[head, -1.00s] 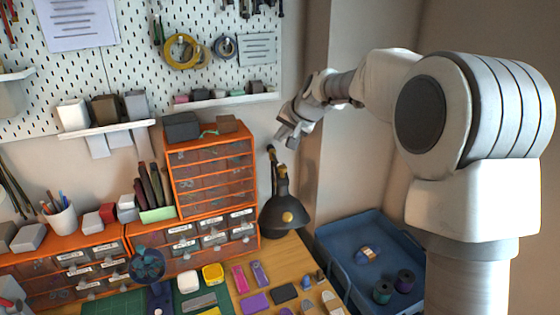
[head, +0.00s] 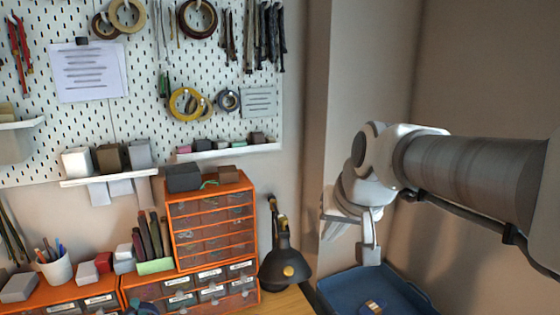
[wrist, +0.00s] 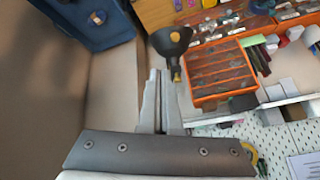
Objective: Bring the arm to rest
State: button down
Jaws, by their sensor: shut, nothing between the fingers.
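My gripper (head: 369,255) hangs at the right in the head view, in the air in front of the wall corner and above the blue tray in the picture. Its fingers are together and empty. In the wrist view the two closed fingers (wrist: 159,76) point toward the black desk lamp, with nothing between them. My arm reaches in from the right edge of the head view. No cord shows in the fingers.
The black lamp (head: 284,264) stands beside the orange drawer cabinet (head: 172,226). The blue tray (head: 340,285) lies below my gripper in the picture; it also shows in the wrist view (wrist: 105,35). A pegboard (head: 140,75) with tools covers the wall.

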jog(key=s+d+f, duration=0.2)
jog(key=s+f, duration=0.1)
jog(key=s, duration=0.5)
jog(key=s+d+f+g+h, duration=0.1)
jog(key=s+d+f, duration=0.2)
jog(key=s, duration=0.5)
jog(key=shift+s+n, duration=0.25)
jog(key=shift+n, duration=0.15)
